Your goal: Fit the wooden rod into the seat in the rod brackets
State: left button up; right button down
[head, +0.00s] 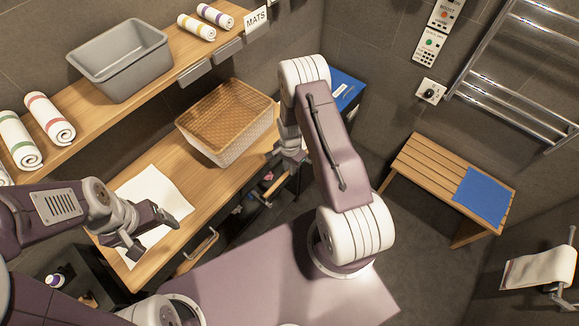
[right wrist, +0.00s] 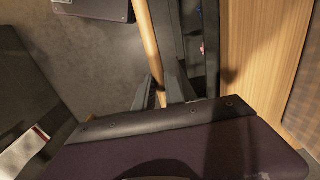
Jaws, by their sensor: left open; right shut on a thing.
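The wooden rod (right wrist: 149,40) shows in the right wrist view as a long, pale round stick. It runs from the top edge down between the two dark fingers of my right gripper (right wrist: 161,90), which is shut on it. In the head view my right gripper (head: 292,152) is by the counter's right end, partly hidden by my own arm. A thin brown length below it may be the rod; I cannot be sure. My left gripper (head: 155,236) is open and empty above the white mat near the counter's front edge. I cannot make out the rod brackets in either view.
The wooden counter (head: 150,165) carries a wicker basket (head: 228,150) and a white mat (head: 150,195). The shelf above holds a grey bin (head: 118,60) and rolled towels (head: 50,118). A slatted bench (head: 425,165) with a blue cloth stands right. Floor between is open.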

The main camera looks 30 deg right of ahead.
jog(key=shift+w+f+b, duration=0.25)
jog(key=shift+f+b, duration=0.35)
jog(key=shift+f, duration=0.45)
notch_tip(320, 180, down, 7)
jog(key=b, duration=0.5)
jog(key=shift+r, duration=0.1)
jog(key=c, duration=1.3)
grip_release()
notch_tip(320, 180, up, 9)
jog(key=shift+b, duration=0.65)
